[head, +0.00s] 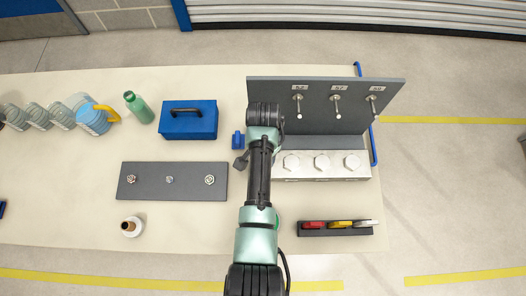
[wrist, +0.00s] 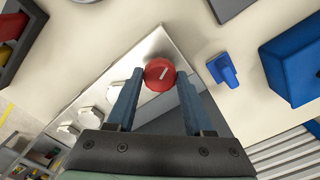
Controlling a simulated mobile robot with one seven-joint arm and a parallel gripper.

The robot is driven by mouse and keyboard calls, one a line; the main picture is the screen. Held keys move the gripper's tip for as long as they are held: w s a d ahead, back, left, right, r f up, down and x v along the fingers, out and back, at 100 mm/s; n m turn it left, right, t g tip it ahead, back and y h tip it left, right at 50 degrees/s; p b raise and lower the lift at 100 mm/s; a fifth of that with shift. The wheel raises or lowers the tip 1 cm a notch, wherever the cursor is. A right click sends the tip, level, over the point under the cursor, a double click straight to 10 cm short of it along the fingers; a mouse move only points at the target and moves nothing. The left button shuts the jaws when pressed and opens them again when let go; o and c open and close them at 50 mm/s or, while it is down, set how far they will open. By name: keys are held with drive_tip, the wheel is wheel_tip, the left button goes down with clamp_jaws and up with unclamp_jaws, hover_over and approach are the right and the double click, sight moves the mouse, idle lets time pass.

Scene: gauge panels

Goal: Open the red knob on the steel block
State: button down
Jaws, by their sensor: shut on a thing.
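My gripper (wrist: 160,82) is shut on the red knob, one blue finger on each side. In the head view the steel block (head: 337,178) stands right of my arm, which hides the red knob and my gripper there.
A dark panel with several small levers (head: 337,108) stands behind the block. A small blue object (head: 238,140) and a blue toolbox (head: 188,122) lie to the left. A rack with coloured handles (head: 340,224) is in front. A grey plate (head: 150,190) lies left.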

drive_tip(key=n+p, duration=0.1)
drive_tip(key=n, duration=0.5)
drive_tip(key=shift+r, duration=0.1)
drive_tip(key=n+p, duration=0.1)
drive_tip(key=n, duration=0.6)
idle(0.4)
drive_tip(key=shift+c, duration=1.4)
unclamp_jaws()
wheel_tip(320, 180, up, 13)
drive_tip(key=b, duration=0.1)
